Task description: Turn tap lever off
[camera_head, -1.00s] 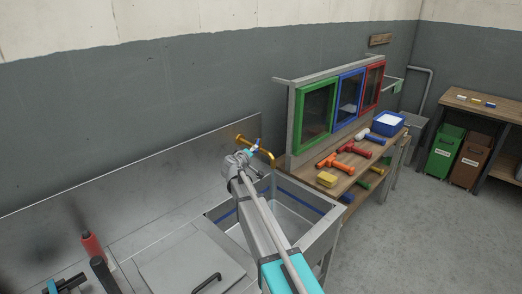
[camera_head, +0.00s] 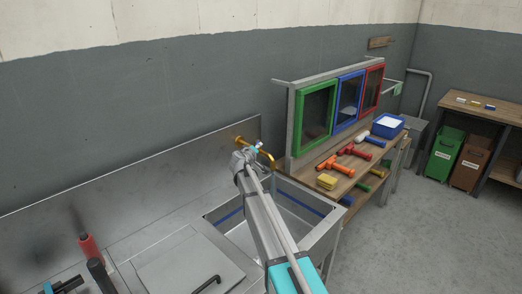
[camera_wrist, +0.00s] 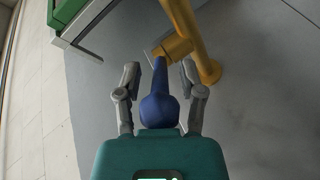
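The brass tap (camera_head: 266,154) sticks out from the steel splashback above the sink; it also shows in the wrist view (camera_wrist: 186,28). Its blue lever (camera_wrist: 158,105) stands between the two fingers of my gripper (camera_wrist: 160,76) in the wrist view. The fingers are open, one on each side of the lever, with a visible gap on both sides. In the head view my gripper (camera_head: 254,152) is at the tap and covers the lever. Whether water runs from the spout is too small to tell.
The steel sink basin (camera_head: 240,234) lies below my arm.

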